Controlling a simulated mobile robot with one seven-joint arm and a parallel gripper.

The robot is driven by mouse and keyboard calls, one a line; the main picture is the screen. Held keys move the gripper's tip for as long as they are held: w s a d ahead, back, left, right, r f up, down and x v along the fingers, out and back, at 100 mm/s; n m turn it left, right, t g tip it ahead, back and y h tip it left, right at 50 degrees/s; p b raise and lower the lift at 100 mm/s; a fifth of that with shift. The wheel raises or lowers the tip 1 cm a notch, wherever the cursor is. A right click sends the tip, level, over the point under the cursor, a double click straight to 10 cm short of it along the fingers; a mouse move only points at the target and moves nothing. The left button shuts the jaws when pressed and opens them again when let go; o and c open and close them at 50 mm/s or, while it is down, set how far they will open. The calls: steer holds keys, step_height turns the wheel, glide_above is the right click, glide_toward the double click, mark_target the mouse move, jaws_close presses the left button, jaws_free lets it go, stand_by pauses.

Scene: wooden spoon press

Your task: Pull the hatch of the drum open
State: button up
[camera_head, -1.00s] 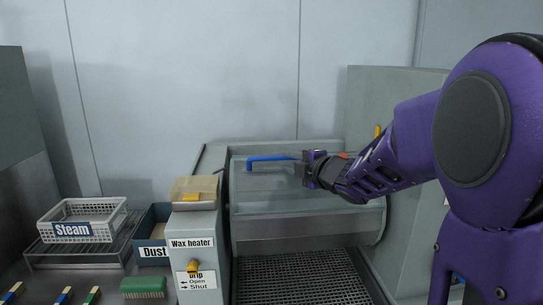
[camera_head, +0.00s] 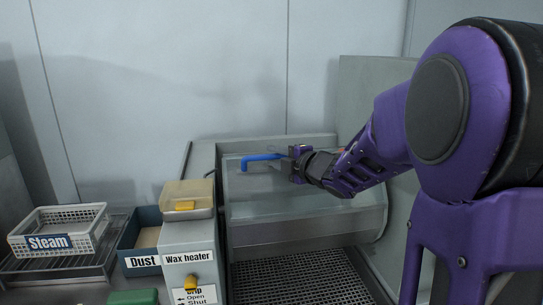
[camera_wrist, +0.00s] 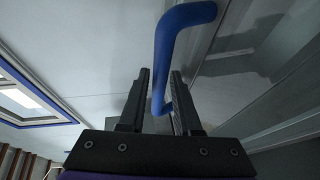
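The drum (camera_head: 300,225) is a grey, partly see-through cylinder in the middle of the head view. Its hatch carries a blue bar handle (camera_head: 262,158) with a bent left end. My gripper (camera_head: 294,160) is at the handle's right end. In the wrist view the blue handle (camera_wrist: 175,50) runs down between my two fingers (camera_wrist: 160,85). The fingers are apart on either side of it, with a gap visible on the left. The right finger is close to the handle; I cannot tell whether it touches. The hatch looks closed, though my arm hides part of its right side.
A wax heater (camera_head: 190,240) with a yellow knob stands left of the drum. Further left are a blue Dust bin (camera_head: 141,262) and a white Steam basket (camera_head: 58,243) on a rack. A metal grate (camera_head: 295,280) lies below the drum. A grey panel (camera_head: 365,100) rises at right.

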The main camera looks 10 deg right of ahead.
jaws_close()
stand_by(1.5)
